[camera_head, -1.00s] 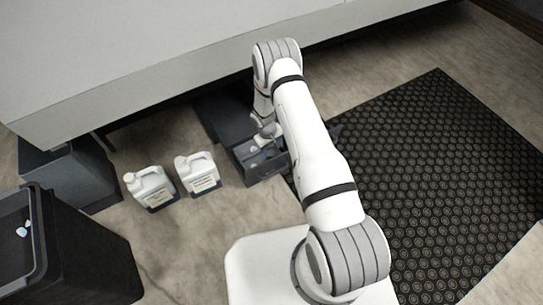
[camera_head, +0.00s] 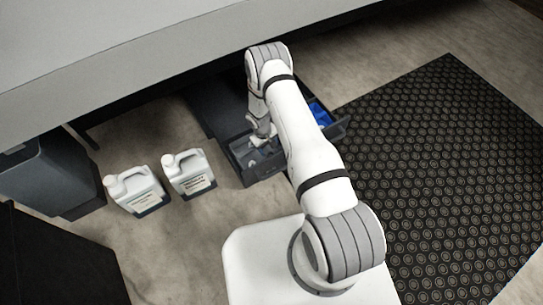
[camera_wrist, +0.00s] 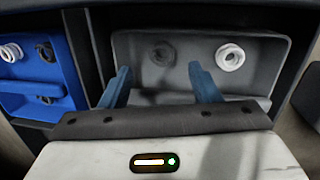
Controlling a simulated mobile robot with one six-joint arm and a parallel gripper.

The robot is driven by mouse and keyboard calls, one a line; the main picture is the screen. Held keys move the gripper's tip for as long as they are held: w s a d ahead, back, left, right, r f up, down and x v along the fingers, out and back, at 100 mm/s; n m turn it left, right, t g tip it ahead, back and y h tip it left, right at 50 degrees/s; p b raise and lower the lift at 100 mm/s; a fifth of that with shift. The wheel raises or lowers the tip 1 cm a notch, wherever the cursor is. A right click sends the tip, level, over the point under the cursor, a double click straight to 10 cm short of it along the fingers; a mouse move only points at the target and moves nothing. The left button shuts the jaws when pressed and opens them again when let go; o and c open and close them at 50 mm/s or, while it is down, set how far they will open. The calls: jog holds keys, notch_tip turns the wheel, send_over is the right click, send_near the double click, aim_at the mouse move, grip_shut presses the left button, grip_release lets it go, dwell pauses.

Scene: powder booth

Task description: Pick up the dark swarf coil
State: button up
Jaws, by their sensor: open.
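A dark swarf coil (camera_wrist: 163,53) lies in the grey compartment (camera_wrist: 190,38) of an open drawer. A pale, whitish coil (camera_wrist: 229,56) lies in the same compartment, to its right. My gripper (camera_wrist: 160,72) is open and empty in the wrist view. Its two blue-grey fingers point into the compartment, and the dark coil shows between and just beyond their tips, apart from both. In the head view, my gripper (camera_head: 262,140) is over the left part of the drawer (camera_head: 248,177), partly hidden by my arm. The dark coil cannot be made out there.
A blue compartment (camera_wrist: 68,78) left of the grey one in the wrist view holds a pale ring and darker rings. It also shows in the head view (camera_head: 320,114). Two white jugs (camera_head: 137,191) (camera_head: 188,172) stand left of the drawer. A studded black mat (camera_head: 440,180) lies right.

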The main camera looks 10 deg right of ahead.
aim_at(270, 154)
jog(key=f, duration=0.1)
jog(key=f+b, duration=0.1)
jog(key=f, duration=0.1)
jog(key=f+b, duration=0.1)
jog(key=f, duration=0.1)
jog(key=shift+d, duration=0.35)
jog(key=shift+c, duration=0.5)
jog(key=c, duration=1)
